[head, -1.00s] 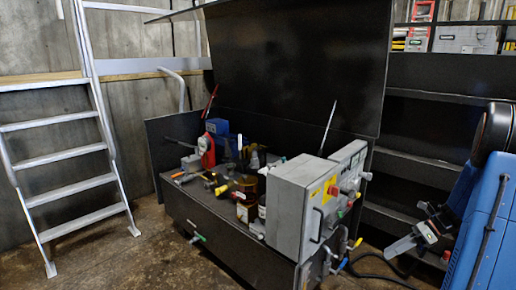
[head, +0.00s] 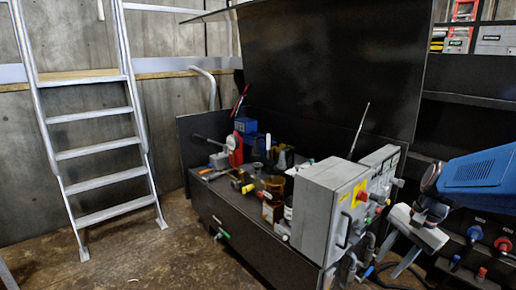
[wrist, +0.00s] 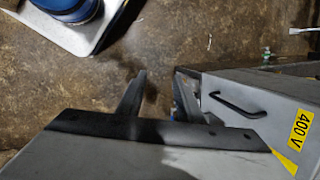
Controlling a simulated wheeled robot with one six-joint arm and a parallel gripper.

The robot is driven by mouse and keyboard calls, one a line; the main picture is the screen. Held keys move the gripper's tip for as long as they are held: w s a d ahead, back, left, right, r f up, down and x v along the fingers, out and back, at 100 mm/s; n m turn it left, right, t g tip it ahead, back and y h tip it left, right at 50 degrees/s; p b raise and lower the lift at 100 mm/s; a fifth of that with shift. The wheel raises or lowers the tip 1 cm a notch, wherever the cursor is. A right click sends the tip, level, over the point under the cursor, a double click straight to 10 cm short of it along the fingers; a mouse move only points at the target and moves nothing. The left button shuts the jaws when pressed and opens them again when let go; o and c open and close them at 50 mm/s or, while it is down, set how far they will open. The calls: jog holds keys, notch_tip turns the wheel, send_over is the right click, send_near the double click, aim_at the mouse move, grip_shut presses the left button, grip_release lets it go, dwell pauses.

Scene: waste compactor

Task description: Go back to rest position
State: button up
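My gripper (head: 391,258) hangs from my blue arm at the right of the head view, pointing down and to the left. It is just right of the grey control box (head: 325,207), and I cannot tell how far apart they are. In the wrist view my gripper (wrist: 160,88) shows two dark fingers spread apart with brown floor between them. Nothing is held. The grey box (wrist: 275,105), with a black handle and a yellow 400 V label, is close by on the right finger's side.
A black compactor bench (head: 235,222) with raised lid (head: 335,70) carries tools, bottles and the grey box. A metal ladder (head: 95,145) stands at left. Dark shelving (head: 470,115) is behind my arm, with a panel of coloured connectors (head: 478,250) below. Open floor (head: 165,260) lies front left.

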jog(key=s+a+r+n+t+h, duration=0.1)
jog(key=s+a+n+t, duration=0.1)
jog(key=s+n, duration=0.4)
jog(key=s+a+r+n+t+h, duration=0.2)
jog(key=s+a+n, duration=0.2)
jog(key=s+n, duration=0.2)
jog(key=shift+s+a, duration=0.25)
jog(key=shift+s, duration=0.45)
dwell(1.3)
